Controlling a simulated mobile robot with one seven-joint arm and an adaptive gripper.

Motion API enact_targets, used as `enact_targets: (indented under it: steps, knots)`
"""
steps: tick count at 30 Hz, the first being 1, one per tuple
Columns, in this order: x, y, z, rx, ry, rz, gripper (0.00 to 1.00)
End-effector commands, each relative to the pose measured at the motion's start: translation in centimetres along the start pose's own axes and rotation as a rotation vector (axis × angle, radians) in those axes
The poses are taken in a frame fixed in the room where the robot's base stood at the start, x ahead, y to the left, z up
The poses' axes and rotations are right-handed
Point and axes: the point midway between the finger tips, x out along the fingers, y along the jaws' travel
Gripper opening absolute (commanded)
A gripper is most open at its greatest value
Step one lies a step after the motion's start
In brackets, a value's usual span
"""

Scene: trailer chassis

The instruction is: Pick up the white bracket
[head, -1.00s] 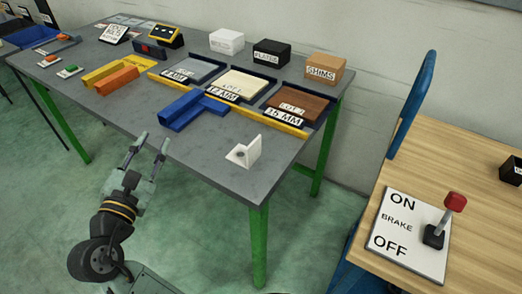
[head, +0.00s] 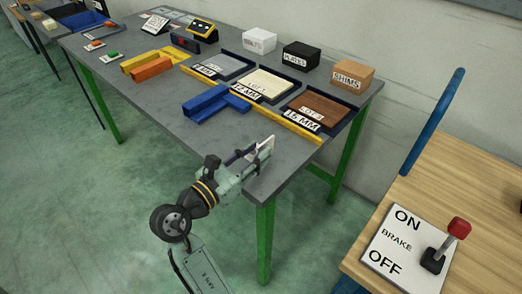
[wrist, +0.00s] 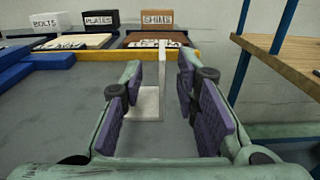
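The white bracket (wrist: 146,104) is a white L-shaped piece on the grey table, with a flat base and an upright plate. In the head view only part of the bracket (head: 265,149) shows past my gripper, near the table's front right corner. My gripper (wrist: 159,78) is open, with purple pads on both fingers. In the wrist view the bracket shows in the gap between the fingers, its upright plate nearer the right finger. I see no clear contact with either finger. In the head view my gripper (head: 250,160) reaches over the table edge and hides much of the bracket.
A blue block (head: 205,102) lies to the left of the bracket. Behind are a yellow rail (head: 292,127), trays of plates, and white, black and orange-brown boxes (head: 352,77). A wooden surface with a brake lever (head: 445,245) stands to the right.

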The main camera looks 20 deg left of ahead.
Motion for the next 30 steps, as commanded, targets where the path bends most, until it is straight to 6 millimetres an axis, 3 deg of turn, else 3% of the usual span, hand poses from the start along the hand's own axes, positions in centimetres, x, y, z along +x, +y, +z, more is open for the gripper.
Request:
enact_targets:
  steps: [6, 15, 28, 30]
  knots:
    - [3.2, -0.2, 0.1, -0.002, 0.0, -0.004, 0.28]
    - [3.8, -0.2, 0.0, 0.0, 0.0, 0.0, 0.28]
    - [3.8, -0.2, 0.0, 0.0, 0.0, 0.0, 0.0]
    - [3.8, -0.2, 0.0, 0.0, 0.0, 0.0, 0.0]
